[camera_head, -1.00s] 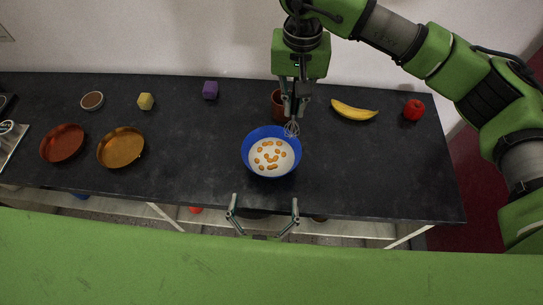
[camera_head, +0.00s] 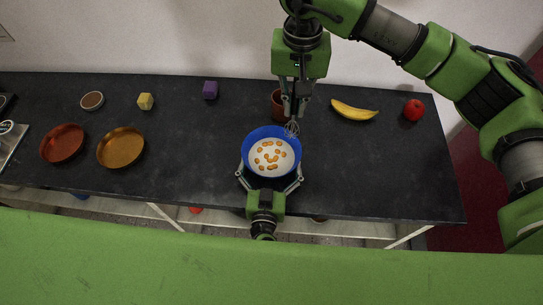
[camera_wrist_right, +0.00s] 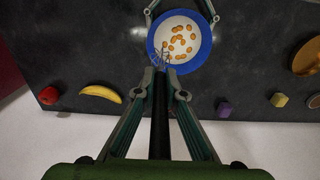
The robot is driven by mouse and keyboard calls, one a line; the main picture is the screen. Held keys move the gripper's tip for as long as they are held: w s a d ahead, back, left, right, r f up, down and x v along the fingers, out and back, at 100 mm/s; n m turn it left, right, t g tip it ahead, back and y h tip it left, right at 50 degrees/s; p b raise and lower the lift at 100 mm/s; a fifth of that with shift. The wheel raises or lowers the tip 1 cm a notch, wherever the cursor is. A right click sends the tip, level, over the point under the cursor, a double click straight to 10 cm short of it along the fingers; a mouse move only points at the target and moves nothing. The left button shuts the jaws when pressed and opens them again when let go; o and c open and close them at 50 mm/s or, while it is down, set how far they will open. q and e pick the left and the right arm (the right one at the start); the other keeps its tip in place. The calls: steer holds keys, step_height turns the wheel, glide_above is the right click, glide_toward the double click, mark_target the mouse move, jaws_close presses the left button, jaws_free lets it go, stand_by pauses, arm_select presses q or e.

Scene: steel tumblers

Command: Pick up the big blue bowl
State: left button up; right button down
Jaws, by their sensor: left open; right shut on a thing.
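The big blue bowl (camera_head: 248,147) stands on the dark counter and holds white liquid with several orange pieces. It also shows in the right wrist view (camera_wrist_right: 205,52). My left gripper (camera_head: 270,176) is open at the near side of the bowl, one finger on each side of it. Whether the fingers touch the bowl is unclear. My right gripper (camera_head: 294,108) is above the far side of the bowl, shut on a whisk (camera_head: 292,128). The whisk's wire head (camera_wrist_right: 160,60) is at the bowl's far rim, and its dark handle runs between the fingers.
A reddish-brown cup (camera_head: 277,105) stands behind the bowl, beside my right gripper. A banana (camera_head: 354,111) and an apple (camera_head: 413,110) lie right. A purple cube (camera_head: 210,90), yellow cube (camera_head: 145,101), small bowl (camera_head: 92,100), orange dish (camera_head: 121,148) and red dish (camera_head: 62,143) are left.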

arm_select(q)
steer(key=shift+w, duration=0.35)
steer(key=shift+s, duration=0.1)
steer(key=c, duration=1.1)
steer(key=shift+r, duration=0.1)
steer(key=shift+r, duration=0.45)
step_height(320, 180, up, 3)
steer(key=shift+f, duration=0.15)
steer(key=s, duration=1.7)
steer(key=w, duration=0.9)
steer(key=shift+w+a+f, duration=0.15)
steer(key=shift+w+a, duration=0.15)
steer(key=shift+w, duration=0.05)
steer(key=r, duration=0.2)
glide_above(271, 167)
steer(key=shift+f, duration=0.2)
